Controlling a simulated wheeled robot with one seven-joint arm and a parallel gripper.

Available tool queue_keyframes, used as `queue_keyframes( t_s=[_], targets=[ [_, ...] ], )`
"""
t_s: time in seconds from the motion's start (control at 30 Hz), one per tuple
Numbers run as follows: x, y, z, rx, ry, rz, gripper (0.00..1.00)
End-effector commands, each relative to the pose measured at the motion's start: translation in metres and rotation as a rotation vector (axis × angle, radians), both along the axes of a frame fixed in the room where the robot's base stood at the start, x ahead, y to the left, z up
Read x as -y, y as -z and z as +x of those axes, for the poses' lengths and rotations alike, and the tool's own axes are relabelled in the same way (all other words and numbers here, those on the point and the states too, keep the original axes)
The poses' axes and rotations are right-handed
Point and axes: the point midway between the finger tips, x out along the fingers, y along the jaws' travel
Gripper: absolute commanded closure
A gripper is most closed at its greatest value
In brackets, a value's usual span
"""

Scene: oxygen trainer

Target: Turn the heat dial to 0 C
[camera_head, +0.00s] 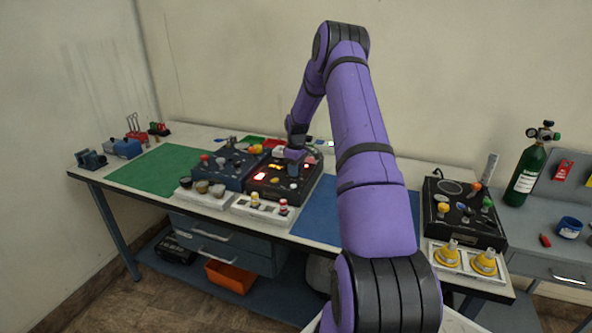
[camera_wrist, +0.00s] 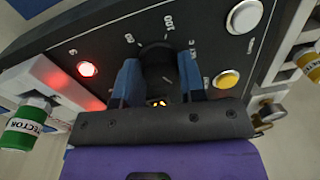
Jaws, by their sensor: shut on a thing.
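The heat dial (camera_wrist: 157,52) is a black round knob on a dark panel in the wrist view. Scale marks ring it, with "100" above it and other numbers partly covered by my fingers. My gripper (camera_wrist: 160,70) has its two blue fingers on either side of the dial and is shut on it. I cannot tell which mark the dial points to. Small yellow lit characters show below the dial, mostly hidden by my gripper. In the head view my gripper (camera_head: 296,153) is over the black console (camera_head: 312,181) and hides the dial.
The panel has a lit red lamp (camera_wrist: 87,69), a white button (camera_wrist: 243,17) and a yellow button (camera_wrist: 228,79) close to my fingers. A green-capped connector (camera_wrist: 20,133) is at the left.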

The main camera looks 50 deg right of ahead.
Motion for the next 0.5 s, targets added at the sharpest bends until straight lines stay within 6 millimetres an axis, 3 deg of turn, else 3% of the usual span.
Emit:
queue_keyframes(
  t_s=[0.5],
  targets=[
    [0.0003, -0.0004, 0.0003, 0.0, -0.067, -0.001, 0.87]
  ],
)
